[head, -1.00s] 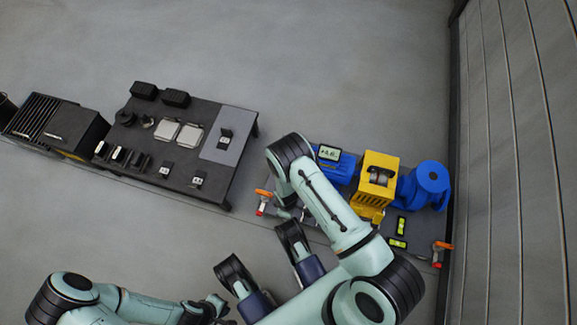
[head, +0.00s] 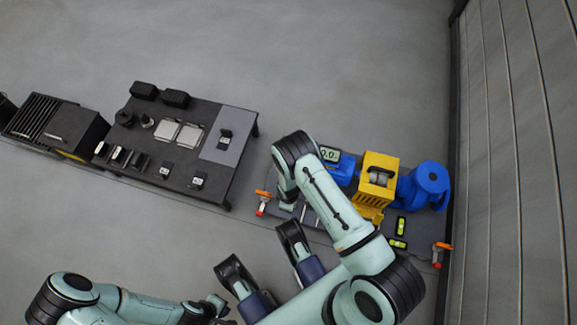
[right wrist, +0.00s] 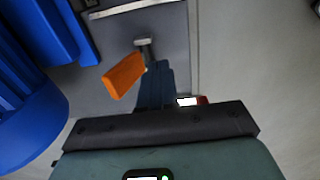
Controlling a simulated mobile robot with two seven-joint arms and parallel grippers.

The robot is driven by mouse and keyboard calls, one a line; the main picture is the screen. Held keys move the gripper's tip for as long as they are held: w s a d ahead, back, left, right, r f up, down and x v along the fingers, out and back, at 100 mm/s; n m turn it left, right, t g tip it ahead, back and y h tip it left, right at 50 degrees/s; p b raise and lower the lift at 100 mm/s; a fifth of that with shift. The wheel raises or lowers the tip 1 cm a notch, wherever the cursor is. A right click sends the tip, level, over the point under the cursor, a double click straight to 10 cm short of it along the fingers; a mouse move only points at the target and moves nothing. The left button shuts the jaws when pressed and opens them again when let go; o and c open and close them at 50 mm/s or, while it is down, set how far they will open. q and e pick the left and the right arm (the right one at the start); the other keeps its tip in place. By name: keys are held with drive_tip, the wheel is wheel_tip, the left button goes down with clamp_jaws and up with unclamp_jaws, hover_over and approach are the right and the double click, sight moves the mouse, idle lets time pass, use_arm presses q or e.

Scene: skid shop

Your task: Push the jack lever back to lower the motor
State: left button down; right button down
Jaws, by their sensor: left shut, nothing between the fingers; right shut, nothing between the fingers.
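The motor (head: 345,170) is blue and sits on a grey skid, left of a yellow guard; my right arm partly covers it. A jack with an orange lever (head: 263,193) and a red-and-white part stands at the skid's left end. In the right wrist view an orange lever (right wrist: 123,75) stands out to the left of my right gripper (right wrist: 152,75), very close; I cannot tell whether they touch. My left gripper (head: 218,305) is shut and empty at the bottom, away from the skid.
The yellow guard (head: 378,172) and a blue pump (head: 427,186) stand on the skid. Another orange-handled jack (head: 441,250) is at its right end. A dark table (head: 228,185) with parts stands left. A ribbed wall (head: 510,170) bounds the right. The floor behind is clear.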

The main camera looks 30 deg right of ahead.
drive_tip(key=shift+s+a, duration=0.1)
drive_tip(key=shift+s+a+p, duration=0.3)
drive_tip(key=shift+a+p, duration=0.05)
drive_tip(key=shift+a, duration=0.05)
wheel_tip(320, 180, up, 7)
drive_tip(key=p, duration=0.5)
idle(0.3)
